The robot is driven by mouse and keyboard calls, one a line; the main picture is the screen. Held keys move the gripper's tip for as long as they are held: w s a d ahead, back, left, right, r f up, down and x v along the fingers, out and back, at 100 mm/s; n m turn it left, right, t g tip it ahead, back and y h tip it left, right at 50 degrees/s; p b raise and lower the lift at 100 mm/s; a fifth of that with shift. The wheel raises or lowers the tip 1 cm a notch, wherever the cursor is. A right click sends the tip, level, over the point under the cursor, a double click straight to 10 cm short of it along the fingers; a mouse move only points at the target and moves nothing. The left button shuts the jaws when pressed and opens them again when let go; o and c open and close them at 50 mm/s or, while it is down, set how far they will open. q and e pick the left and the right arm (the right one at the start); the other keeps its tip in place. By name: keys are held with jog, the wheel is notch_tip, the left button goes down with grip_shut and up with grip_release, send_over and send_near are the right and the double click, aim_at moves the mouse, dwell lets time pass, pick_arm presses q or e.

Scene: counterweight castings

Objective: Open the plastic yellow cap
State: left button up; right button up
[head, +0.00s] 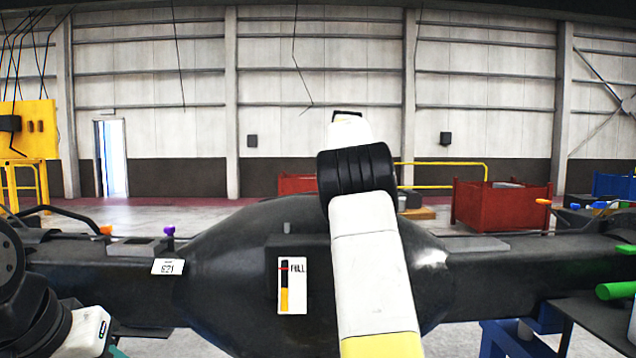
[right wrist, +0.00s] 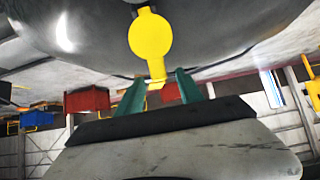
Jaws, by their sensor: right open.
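The yellow cap (right wrist: 150,36) shows in the right wrist view as a round disc with a narrow tab pointing down, set against the dark rounded casting (right wrist: 225,30). My right gripper (right wrist: 161,82) has its two green fingers open, with the end of the tab between the fingertips. I cannot tell whether either finger touches it. In the head view my right arm reaches over the dark casting (head: 230,250), and the yellow cap and right gripper are hidden. Only a small teal part of my left gripper (head: 117,351) shows at the lower left, below its white wrist.
The casting has a white and yellow level label (head: 292,286) and a tag (head: 168,267) on its near side. Orange and purple caps (head: 169,231) stand on its left arm. Green rods (head: 615,290) lie at the right edge. Red bins (head: 500,203) stand on the floor behind.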

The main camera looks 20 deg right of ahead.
jog(key=v, duration=0.7)
